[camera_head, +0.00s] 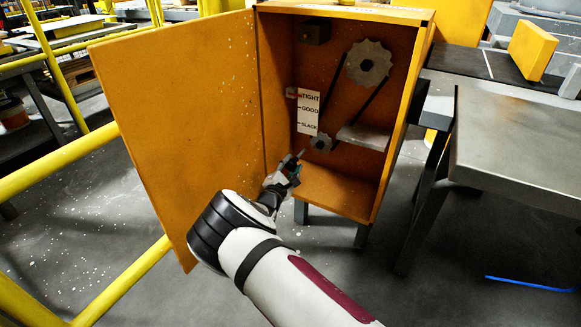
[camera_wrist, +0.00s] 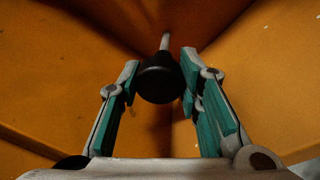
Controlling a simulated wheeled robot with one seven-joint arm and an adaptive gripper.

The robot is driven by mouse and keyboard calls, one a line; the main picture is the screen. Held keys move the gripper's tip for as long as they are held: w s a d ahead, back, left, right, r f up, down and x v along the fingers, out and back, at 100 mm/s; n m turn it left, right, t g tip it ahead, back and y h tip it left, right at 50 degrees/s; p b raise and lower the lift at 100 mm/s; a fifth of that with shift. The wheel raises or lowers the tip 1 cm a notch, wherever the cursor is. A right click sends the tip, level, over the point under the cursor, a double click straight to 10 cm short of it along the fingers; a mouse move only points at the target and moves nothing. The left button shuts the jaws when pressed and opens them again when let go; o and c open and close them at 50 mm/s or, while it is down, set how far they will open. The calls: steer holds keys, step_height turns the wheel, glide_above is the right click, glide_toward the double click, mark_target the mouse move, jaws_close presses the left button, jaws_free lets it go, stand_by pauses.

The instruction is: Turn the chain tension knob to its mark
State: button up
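The orange cabinet (camera_head: 343,185) stands open, with a tension scale (camera_head: 308,112) reading TIGHT, GOOD and SLACK from top to bottom. A small red pointer (camera_head: 291,92) sits by the TIGHT line. In the wrist view, a dark round knob (camera_wrist: 160,80) on a pale shaft lies between the two teal-padded fingers of my gripper (camera_wrist: 160,65). The fingers are close to its sides; whether both touch it is unclear.
The open door (camera_head: 180,110) spreads left of my gripper. Inside are a large sprocket (camera_head: 368,63), a small sprocket (camera_head: 321,143), a dark chain and a grey ledge (camera_head: 362,136). A grey table (camera_head: 520,145) stands at right; yellow rails (camera_head: 60,160) run at left.

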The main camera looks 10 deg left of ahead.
steer(key=c, duration=0.4)
steer(key=shift+n+p, duration=0.35)
steer(key=shift+n, duration=0.05)
steer(key=n+p, duration=0.2)
steer(key=n, duration=0.1)
steer(key=shift+g+p, duration=0.3)
steer(key=n+p, duration=0.1)
steer(key=n, duration=0.2)
steer(key=shift+n+g, duration=0.3)
steer(key=shift+n, duration=0.1)
steer(key=shift+n+g+h, duration=0.3)
steer(key=shift+n+h, duration=0.1)
steer(key=shift+n, duration=1.2)
steer(key=shift+a, duration=0.1)
steer(key=o, duration=1.2)
steer(key=shift+c, duration=0.2)
